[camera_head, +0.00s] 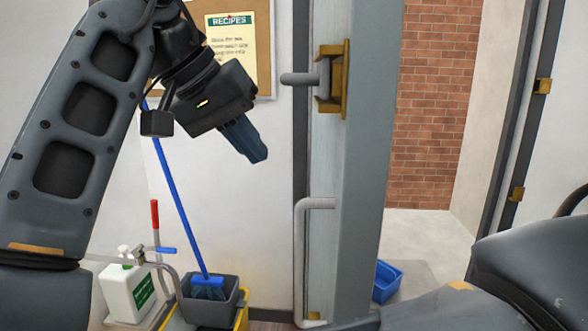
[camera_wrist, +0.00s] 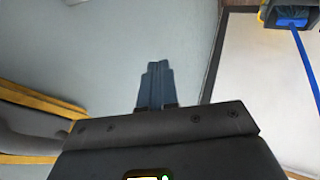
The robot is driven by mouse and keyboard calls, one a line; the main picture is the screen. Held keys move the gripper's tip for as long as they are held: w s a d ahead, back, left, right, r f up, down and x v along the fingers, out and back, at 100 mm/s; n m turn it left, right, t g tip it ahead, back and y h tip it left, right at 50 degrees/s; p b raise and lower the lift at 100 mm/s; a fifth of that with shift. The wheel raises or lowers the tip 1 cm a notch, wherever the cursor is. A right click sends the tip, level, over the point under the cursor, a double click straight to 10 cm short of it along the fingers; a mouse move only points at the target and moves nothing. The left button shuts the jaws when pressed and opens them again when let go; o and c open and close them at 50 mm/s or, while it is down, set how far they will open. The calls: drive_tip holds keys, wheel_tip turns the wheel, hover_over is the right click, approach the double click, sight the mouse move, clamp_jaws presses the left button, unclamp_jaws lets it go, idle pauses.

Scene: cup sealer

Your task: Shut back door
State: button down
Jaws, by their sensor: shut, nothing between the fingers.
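The grey back door (camera_head: 365,150) stands open and is seen nearly edge-on in the head view. It carries a lever handle (camera_head: 302,79) on a brass plate (camera_head: 334,80) and a pale pull bar (camera_head: 300,255) lower down. My gripper (camera_head: 257,156) is left of the door edge, fingers together, pointing down and right, empty. In the wrist view its fingers (camera_wrist: 155,86) show in front of the grey door face (camera_wrist: 110,50), with brass handle parts (camera_wrist: 40,98) at left. I cannot tell whether the fingertips touch the door.
The doorway on the right opens onto a brick wall (camera_head: 432,100) and a blue bin (camera_head: 386,281). The frame has brass hinge parts (camera_head: 516,194). At lower left are a mop bucket (camera_head: 212,302), a blue mop pole (camera_head: 178,200) and a white jug (camera_head: 126,290).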

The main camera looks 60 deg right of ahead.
drive_tip(key=s+d+f, duration=0.6)
drive_tip(key=f, duration=0.1)
drive_tip(key=shift+s+d+f+p, duration=0.25)
drive_tip(key=shift+d+f+p, duration=0.1)
drive_tip(key=shift+p, duration=0.1)
